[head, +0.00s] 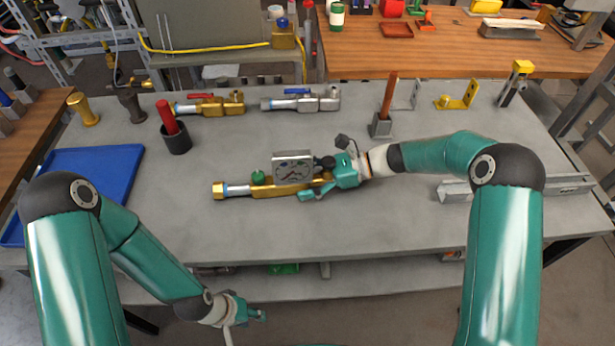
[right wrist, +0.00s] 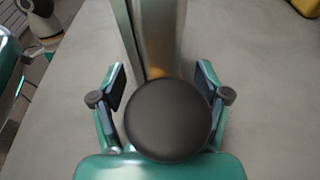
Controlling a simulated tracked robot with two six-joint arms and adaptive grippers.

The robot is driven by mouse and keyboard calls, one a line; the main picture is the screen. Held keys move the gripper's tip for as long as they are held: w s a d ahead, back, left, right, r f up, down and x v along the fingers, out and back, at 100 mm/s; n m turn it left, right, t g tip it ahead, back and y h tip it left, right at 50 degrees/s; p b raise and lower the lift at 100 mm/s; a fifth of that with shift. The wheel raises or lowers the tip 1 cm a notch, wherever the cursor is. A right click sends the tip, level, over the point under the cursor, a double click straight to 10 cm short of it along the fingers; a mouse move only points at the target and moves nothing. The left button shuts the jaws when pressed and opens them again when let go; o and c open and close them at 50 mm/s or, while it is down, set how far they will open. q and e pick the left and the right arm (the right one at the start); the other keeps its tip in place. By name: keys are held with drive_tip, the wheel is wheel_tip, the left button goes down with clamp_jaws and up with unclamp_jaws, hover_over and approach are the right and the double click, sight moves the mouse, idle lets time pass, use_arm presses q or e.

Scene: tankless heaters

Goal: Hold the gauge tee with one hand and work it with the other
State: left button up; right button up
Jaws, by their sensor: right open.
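The gauge tee (head: 272,189) lies on the grey bench in the middle of the head view. It has a brass body, a green knob (head: 258,177), a brass left end and a square-faced gauge (head: 293,167) standing up. My right gripper (head: 318,186) is at its right end, fingers apart. In the right wrist view the open fingers (right wrist: 163,92) stand either side of a black round part (right wrist: 168,120), which hides what lies beneath. I cannot tell whether they touch the tee. My left gripper (head: 256,315) is low, in front of the bench edge, away from the tee; its jaws are too small to read.
A blue tray (head: 90,165) lies at the bench's left. Two valve assemblies (head: 215,105) (head: 300,103) lie at the back. A holder with a brown rod (head: 383,122) stands behind my right gripper. The bench front is clear.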

drive_tip(key=shift+a+f, duration=0.2)
drive_tip(key=shift+a, duration=0.5)
drive_tip(key=c, duration=1.2)
drive_tip(key=o, duration=1.1)
drive_tip(key=shift+o, duration=0.2)
drive_tip(key=shift+d, duration=0.15)
drive_tip(key=shift+d+r, duration=0.1)
drive_tip(key=shift+d, duration=0.15)
drive_tip(key=v, duration=1.1)
drive_tip(key=shift+d, duration=0.15)
